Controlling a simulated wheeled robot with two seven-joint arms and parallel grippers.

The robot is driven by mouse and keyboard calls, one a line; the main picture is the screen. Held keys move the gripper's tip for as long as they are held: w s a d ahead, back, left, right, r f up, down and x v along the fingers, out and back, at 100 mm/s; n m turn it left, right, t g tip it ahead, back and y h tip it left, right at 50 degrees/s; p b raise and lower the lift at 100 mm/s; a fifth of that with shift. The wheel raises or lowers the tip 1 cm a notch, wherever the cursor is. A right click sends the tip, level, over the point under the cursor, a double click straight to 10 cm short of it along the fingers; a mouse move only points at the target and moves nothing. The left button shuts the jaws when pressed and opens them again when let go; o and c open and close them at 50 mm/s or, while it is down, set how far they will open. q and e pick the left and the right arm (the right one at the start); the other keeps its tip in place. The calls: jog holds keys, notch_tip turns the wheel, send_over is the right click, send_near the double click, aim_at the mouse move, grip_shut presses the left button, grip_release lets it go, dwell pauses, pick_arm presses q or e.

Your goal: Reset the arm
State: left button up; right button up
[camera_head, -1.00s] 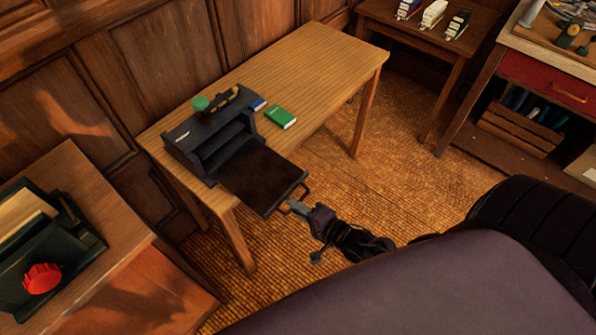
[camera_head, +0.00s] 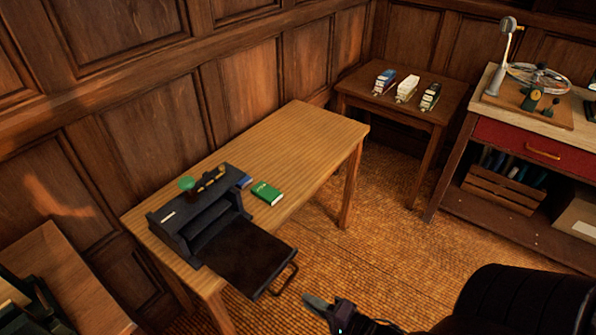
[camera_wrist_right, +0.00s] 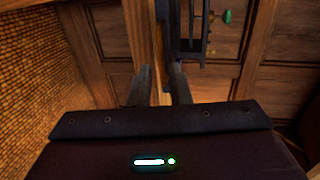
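My right gripper (camera_head: 318,303) is above the floor in the lower middle of the head view, to the right of and apart from the metal handle (camera_head: 285,279) of a dark pulled-out board. In the right wrist view its two fingers (camera_wrist_right: 159,84) stand apart with nothing between them. The board (camera_head: 243,257) extends from a black desk organizer (camera_head: 190,222) and overhangs the front edge of the wooden table (camera_head: 300,140). My left gripper is not in view.
A green book (camera_head: 266,192) lies on the table beside the organizer. A wooden cabinet (camera_head: 75,280) is at lower left. The floor between is clear.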

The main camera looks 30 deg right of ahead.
jog(key=s+d+f+n+g+h, duration=0.1)
jog(key=s+f+n+g+h, duration=0.2)
jog(key=f, duration=0.9)
jog(key=s+f+n+g+h, duration=0.1)
jog(key=s+f+n+g, duration=0.4)
jog(key=f, duration=0.6)
jog(key=s+a+f+n+g, duration=0.1)
jog(key=s+f+n+g, duration=0.1)
jog(key=s+f+n, duration=0.2)
jog(key=s+a+f+n+g+h, duration=0.1)
jog(key=s+f+n+g, duration=0.2)
jog(key=s+f, duration=0.4)
jog(key=s+n, duration=0.1)
jog(key=s, duration=0.4)
jog(key=shift+a+f+g, duration=0.15)
jog(key=shift+f+g, duration=0.15)
jog(key=shift+f, duration=0.05)
